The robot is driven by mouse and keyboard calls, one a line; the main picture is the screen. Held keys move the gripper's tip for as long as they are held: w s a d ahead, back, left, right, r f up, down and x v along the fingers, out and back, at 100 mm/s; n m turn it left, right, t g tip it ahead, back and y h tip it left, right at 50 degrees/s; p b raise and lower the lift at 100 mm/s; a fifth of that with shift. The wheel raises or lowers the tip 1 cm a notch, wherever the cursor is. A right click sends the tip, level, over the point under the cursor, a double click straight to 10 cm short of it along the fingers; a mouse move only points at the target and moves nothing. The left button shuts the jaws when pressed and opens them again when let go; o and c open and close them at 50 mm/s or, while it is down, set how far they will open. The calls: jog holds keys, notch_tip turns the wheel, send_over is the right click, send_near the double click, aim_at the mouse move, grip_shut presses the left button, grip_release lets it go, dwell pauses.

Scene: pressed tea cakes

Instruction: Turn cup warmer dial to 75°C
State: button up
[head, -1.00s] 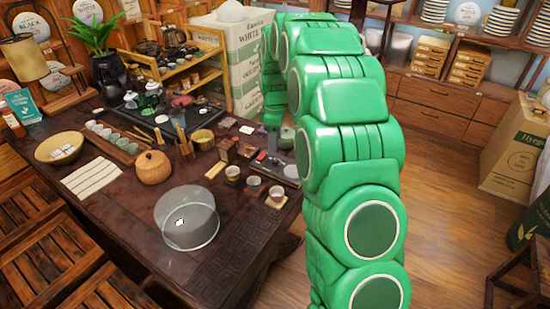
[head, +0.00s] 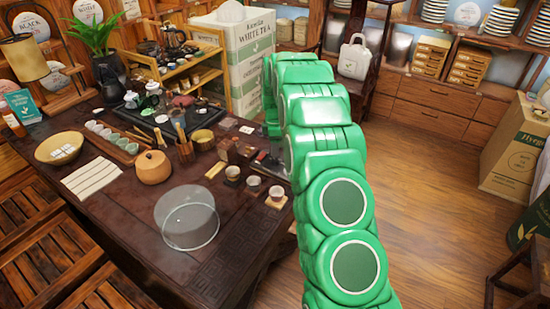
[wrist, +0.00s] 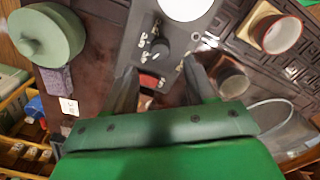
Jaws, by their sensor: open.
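In the wrist view the cup warmer (wrist: 178,48) is a grey slab with a pale round plate (wrist: 187,7). A dark round dial (wrist: 160,46) sits on its panel, with small white markings around it too blurred to read. My gripper (wrist: 160,68) is open and empty. Its two dark fingers straddle the near end of the warmer, just short of the dial, with no contact visible. In the head view my green arm reaches over the table's right end and largely hides the warmer and gripper.
Small cups (head: 253,184) stand near the warmer; one dark cup (wrist: 233,80) is close to the right finger. A green lidded pot (wrist: 46,35) stands at left in the wrist view. A clear glass cover (head: 188,218) is on the table (head: 130,215).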

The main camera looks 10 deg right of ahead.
aim_at(275, 160)
notch_tip(275, 160, down, 6)
jog(key=shift+f, duration=0.1)
jog(key=shift+c, duration=0.2)
grip_shut()
